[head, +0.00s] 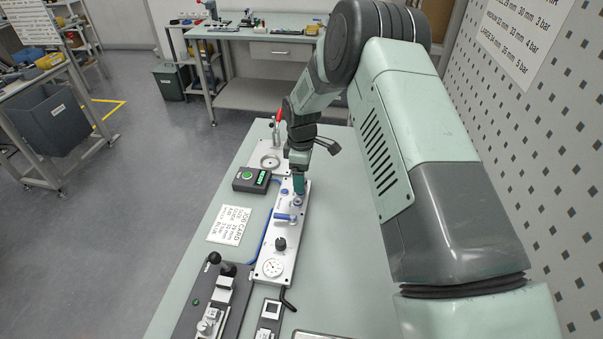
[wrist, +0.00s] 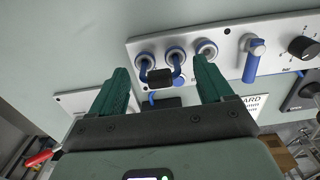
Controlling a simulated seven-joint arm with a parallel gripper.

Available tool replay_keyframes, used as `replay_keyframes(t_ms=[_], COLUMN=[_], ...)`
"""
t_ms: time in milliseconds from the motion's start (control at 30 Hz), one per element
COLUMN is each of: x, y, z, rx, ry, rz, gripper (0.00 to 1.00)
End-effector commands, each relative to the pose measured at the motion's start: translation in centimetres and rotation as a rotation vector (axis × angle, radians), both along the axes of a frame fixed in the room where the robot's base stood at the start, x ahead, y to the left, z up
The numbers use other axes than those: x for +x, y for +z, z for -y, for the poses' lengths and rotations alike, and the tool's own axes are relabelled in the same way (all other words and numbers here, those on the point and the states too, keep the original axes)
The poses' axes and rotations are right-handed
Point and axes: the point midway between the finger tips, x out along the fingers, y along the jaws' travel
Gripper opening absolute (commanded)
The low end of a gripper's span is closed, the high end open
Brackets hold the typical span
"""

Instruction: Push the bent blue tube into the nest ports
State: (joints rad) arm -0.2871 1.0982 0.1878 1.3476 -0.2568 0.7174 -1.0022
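The bent blue tube (wrist: 142,71) shows in the wrist view as a short U with a black middle piece (wrist: 160,77). Its two ends are at the left and middle blue-ringed nest ports; how deep they sit I cannot tell. The right port (wrist: 206,49) looks empty. The ports are on a light metal panel (wrist: 228,70), also in the head view (head: 268,254). My gripper (wrist: 161,64) is open, its green fingers on either side of the tube with gaps. In the head view my gripper (head: 299,188) is low over the panel's far end and hides the tube.
The panel also carries a blue lever (wrist: 254,60), a black knob (head: 280,243) and a gauge (head: 273,267). A black box with a green button (head: 250,180) stands left of it. A red-handled clamp (head: 278,118) is behind. A job card (head: 230,226) lies on clear bench.

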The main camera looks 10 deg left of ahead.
Motion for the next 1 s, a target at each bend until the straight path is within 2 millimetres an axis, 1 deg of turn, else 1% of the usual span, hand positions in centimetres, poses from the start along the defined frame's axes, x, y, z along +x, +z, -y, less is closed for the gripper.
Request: replay_keyframes(t_ms=[233,333,467,700,833,1000], x=[0.0,0.1,0.1,0.1,0.0,0.0], y=[0.1,1.0,3.1,8.0,9.8,10.8], z=[0.0,0.0,0.0,0.0,0.0,0.0], rx=[0.000,0.001,0.001,0.001,0.001,0.000], ry=[0.000,0.000,-0.001,0.000,0.000,0.000], rz=[0.000,0.002,0.004,0.003,0.002,0.000], gripper=[0.79,0.79,0.79,0.79,0.79,0.79])
